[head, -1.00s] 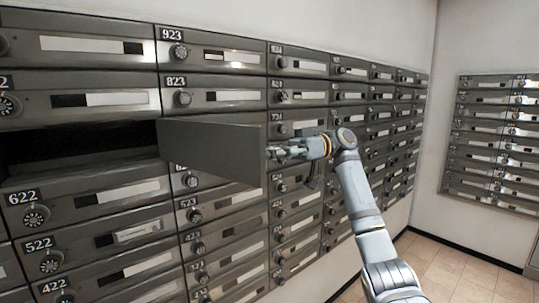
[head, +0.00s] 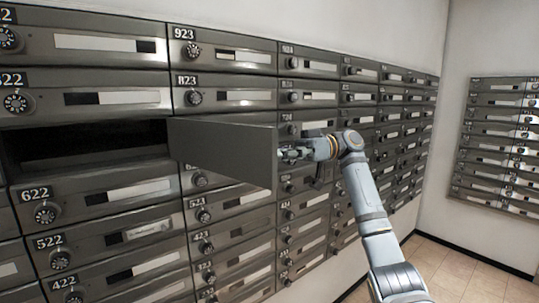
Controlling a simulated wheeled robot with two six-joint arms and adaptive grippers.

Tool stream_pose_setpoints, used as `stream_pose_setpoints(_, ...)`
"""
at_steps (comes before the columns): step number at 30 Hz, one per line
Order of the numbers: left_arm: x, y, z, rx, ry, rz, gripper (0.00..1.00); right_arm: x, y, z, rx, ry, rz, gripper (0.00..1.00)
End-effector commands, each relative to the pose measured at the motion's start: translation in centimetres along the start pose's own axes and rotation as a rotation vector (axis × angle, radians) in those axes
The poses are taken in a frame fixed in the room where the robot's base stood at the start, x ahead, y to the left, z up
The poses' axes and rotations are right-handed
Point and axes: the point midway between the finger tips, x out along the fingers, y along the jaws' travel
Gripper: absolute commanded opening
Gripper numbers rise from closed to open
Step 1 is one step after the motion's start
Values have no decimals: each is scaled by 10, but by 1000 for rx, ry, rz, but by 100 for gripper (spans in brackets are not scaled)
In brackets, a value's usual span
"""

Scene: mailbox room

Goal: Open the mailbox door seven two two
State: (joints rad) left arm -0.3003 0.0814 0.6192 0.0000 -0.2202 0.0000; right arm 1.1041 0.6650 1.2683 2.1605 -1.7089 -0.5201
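The open door's own number is out of sight. My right gripper (head: 288,154) is at the free edge of the open door, partly behind it. The door edge hides part of the fingers, so I cannot tell whether they grip it. My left gripper is not in view.
Closed mailboxes with dials surround the opening, including 823 (head: 223,93) above and 523 (head: 230,205) below. A second mailbox bank (head: 500,140) hangs on the right wall. The tiled floor (head: 460,275) at lower right looks clear.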

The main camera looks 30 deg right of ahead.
Motion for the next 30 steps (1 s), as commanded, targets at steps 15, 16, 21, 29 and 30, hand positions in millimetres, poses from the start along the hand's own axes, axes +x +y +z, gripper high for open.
stream_pose_setpoints(15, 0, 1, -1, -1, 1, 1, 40, -70, -1, -1, -1, 2, 1, 68)
stream_pose_setpoints(16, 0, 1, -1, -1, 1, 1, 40, -72, -1, -1, -1, 2, 1, 68)
stream_pose_setpoints(21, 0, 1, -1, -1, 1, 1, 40, -76, -2, 0, -2, 0, 0, 68)
stream_pose_setpoints(29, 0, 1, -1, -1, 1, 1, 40, -76, -2, 0, -2, 0, 0, 68)
stream_pose_setpoints(30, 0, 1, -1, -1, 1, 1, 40, -76, -2, 0, -1, 0, 0, 68)
